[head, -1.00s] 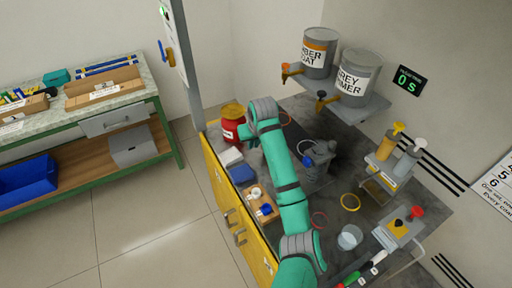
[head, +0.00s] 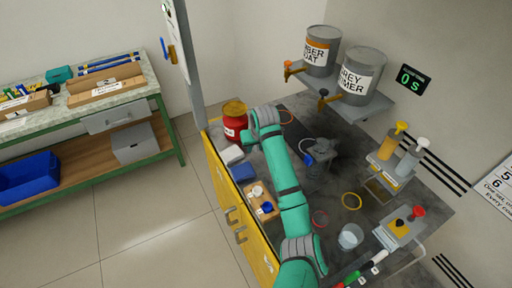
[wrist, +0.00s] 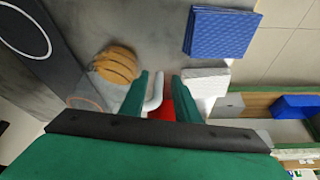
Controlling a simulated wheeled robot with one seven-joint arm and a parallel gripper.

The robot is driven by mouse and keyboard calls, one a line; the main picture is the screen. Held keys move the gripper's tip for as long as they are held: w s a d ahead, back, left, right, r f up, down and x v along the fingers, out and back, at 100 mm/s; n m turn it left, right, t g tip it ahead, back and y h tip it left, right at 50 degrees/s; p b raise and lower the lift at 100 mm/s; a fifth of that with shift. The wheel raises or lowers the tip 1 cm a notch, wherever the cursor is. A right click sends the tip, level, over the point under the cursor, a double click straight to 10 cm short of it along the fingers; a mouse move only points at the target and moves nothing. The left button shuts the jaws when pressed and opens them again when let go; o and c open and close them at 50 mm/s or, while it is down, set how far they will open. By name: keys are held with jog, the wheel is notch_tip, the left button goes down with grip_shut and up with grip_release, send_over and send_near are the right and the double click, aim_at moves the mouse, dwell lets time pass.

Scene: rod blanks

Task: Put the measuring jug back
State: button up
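A clear cup-like vessel (head: 350,237), which looks like the measuring jug, stands on the right part of the grey bench (head: 345,205) in the head view. My gripper is mostly hidden by my arm there, near the red can (head: 235,127) at the bench's far left. In the wrist view my gripper (wrist: 160,82) has its two teal fingers apart. A pale curved bar (wrist: 154,92), like a handle, shows between them, nearer the left finger. Whether it is touched, and what it belongs to, I cannot tell. Red surface shows below it, partly hidden.
A blue cloth (wrist: 220,32) and a white cloth (wrist: 206,82) lie beside the gripper. Paint cans (head: 361,75) stand on a shelf.

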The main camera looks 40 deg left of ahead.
jog(key=v, duration=1.2)
jog(key=shift+r, duration=0.2)
jog(key=shift+w, duration=0.1)
